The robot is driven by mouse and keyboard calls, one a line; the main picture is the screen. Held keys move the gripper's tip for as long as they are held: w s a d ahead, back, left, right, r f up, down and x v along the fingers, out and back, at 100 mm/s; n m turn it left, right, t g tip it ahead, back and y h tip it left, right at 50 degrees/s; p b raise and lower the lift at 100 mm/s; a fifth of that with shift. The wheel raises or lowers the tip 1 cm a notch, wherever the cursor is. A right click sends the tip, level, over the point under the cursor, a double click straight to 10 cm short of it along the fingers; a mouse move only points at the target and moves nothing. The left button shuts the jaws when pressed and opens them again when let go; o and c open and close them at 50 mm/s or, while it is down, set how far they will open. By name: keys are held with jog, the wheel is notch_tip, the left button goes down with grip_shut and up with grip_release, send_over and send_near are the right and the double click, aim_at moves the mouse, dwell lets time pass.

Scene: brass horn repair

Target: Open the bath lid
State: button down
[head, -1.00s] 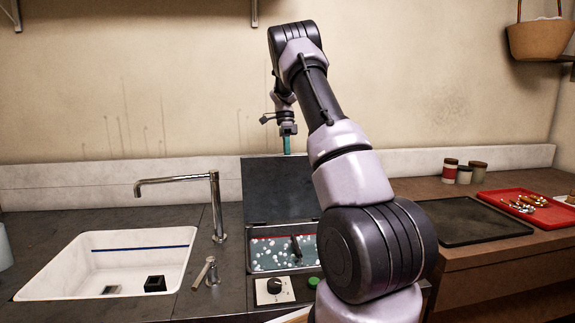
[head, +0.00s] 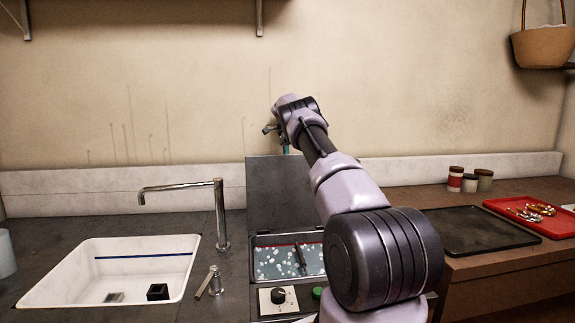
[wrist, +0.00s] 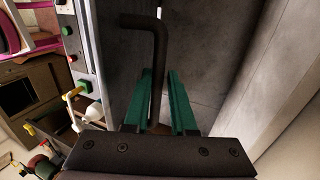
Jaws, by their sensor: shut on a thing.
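The bath lid (head: 278,190) is a dark flat panel standing up at the back of the bath. The bath (head: 288,260) below it is uncovered, with liquid and many white bubbles or balls showing in its opening. My gripper is at the lid's top edge in the head view (head: 286,149), partly hidden by my arm. In the wrist view my gripper (wrist: 157,90) has its green fingers shut on the dark bent lid handle (wrist: 158,50). The lid's grey face (wrist: 205,50) lies beside the handle there.
A white sink (head: 125,270) with a tall tap (head: 220,215) is left of the bath. A knob (head: 278,295) and a green button (head: 317,293) are on the bath's front. A black tray (head: 480,230) and red tray (head: 535,220) lie right. The wall is close behind the lid.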

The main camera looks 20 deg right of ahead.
jog(key=shift+w+d, duration=0.1)
jog(key=shift+w, duration=0.25)
jog(key=c, duration=1)
grip_release()
jog(key=shift+o, duration=0.8)
jog(key=shift+w+f, duration=0.2)
jog(key=shift+w, duration=0.05)
jog(key=shift+s+r, duration=0.1)
jog(key=shift+s, duration=0.15)
